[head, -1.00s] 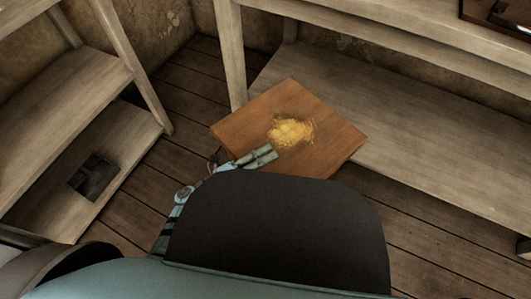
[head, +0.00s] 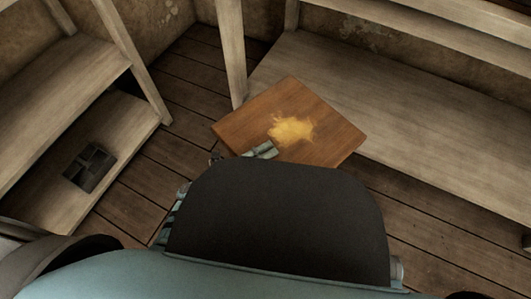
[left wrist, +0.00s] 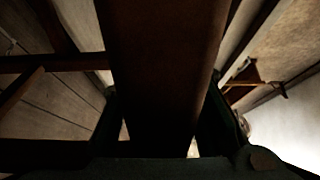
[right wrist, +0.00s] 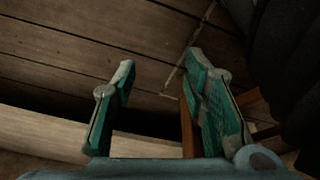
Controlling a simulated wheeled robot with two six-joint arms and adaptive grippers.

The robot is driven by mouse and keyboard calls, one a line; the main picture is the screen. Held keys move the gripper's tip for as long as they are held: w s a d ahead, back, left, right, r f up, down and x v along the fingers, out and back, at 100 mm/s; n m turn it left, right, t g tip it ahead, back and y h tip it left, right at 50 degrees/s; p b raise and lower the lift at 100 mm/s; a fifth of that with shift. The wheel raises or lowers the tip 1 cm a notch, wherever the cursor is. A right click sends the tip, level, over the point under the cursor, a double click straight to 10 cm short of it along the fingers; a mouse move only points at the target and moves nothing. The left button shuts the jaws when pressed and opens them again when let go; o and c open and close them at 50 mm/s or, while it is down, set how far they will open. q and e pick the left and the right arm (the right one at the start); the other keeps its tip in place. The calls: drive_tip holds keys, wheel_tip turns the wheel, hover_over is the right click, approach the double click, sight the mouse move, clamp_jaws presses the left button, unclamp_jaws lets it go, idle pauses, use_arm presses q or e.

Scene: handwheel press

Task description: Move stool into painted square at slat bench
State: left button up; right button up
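The stool (head: 335,135) has a square brown wooden top with a yellow paint splash and shows in the middle of the head view. My left gripper (head: 262,150) is at its near edge, partly hidden by my dark body part. In the left wrist view a wide dark brown stool bar runs between the left gripper's fingers (left wrist: 162,110), which appear to meet its sides. My right gripper (right wrist: 160,75) is open, with a brown post near its right finger and floor showing between the fingers. A thin pale floor line (right wrist: 182,70) shows there; I cannot tell whether it is the painted square.
Pale wooden shelving (head: 48,90) stands at the left, with a dark object (head: 90,167) on its lower board. A long pale wooden unit with a low board (head: 440,150) runs along the right, close beside the stool. Plank floor (head: 175,155) is free between them.

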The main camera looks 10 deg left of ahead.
use_arm(q)
drive_tip(key=shift+o, duration=1.3)
drive_tip(key=shift+r, duration=0.1)
